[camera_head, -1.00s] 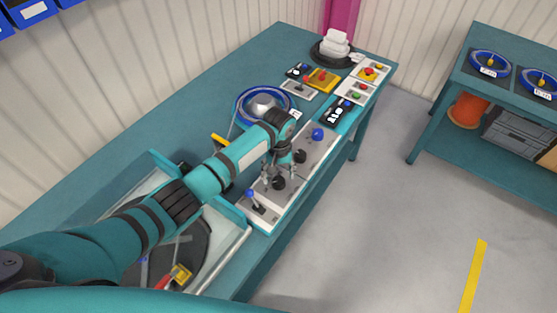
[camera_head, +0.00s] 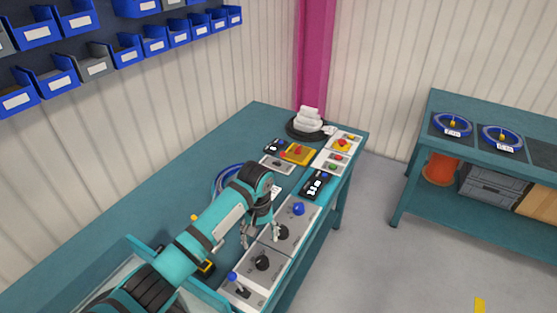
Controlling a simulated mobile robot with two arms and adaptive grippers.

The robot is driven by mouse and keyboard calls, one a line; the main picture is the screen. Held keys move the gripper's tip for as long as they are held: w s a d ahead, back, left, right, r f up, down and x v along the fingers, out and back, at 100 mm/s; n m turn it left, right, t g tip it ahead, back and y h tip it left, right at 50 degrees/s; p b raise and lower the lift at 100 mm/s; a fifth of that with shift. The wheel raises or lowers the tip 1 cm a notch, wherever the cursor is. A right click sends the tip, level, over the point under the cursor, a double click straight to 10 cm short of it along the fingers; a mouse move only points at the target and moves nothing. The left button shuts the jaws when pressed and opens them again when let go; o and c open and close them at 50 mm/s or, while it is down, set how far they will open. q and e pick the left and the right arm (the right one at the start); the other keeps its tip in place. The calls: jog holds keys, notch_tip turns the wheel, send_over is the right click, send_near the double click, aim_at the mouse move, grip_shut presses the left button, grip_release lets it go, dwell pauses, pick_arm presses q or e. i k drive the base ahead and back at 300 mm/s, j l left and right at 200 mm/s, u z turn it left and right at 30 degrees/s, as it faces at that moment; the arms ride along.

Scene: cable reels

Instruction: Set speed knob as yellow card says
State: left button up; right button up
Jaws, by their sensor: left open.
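A control panel with grey-white plates (camera_head: 250,267) runs along the table's right edge. It carries two black knobs, a nearer one (camera_head: 262,262) and a farther one (camera_head: 282,233), plus a blue knob (camera_head: 299,209) and a blue-tipped lever (camera_head: 235,280). I cannot tell which is the speed knob or read a setting. My left gripper (camera_head: 259,238) is open and empty, its fingers pointing down beside the farther black knob and above the nearer one. Contact is not clear. No yellow card is readable; a small yellow piece (camera_head: 206,268) shows partly behind my left arm. My right gripper is not in view.
A blue reel (camera_head: 227,181) lies behind my left arm, partly hidden. Farther back are a yellow box with a red button (camera_head: 297,153), a black digit display (camera_head: 317,184) and a white stack (camera_head: 309,118). A second table (camera_head: 470,160) holds two blue reels.

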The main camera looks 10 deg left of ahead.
aim_at(284, 232)
jog(key=k+l, duration=0.15)
jog(key=k, duration=0.35)
jog(key=k+l, duration=0.15)
jog(key=k, duration=0.35)
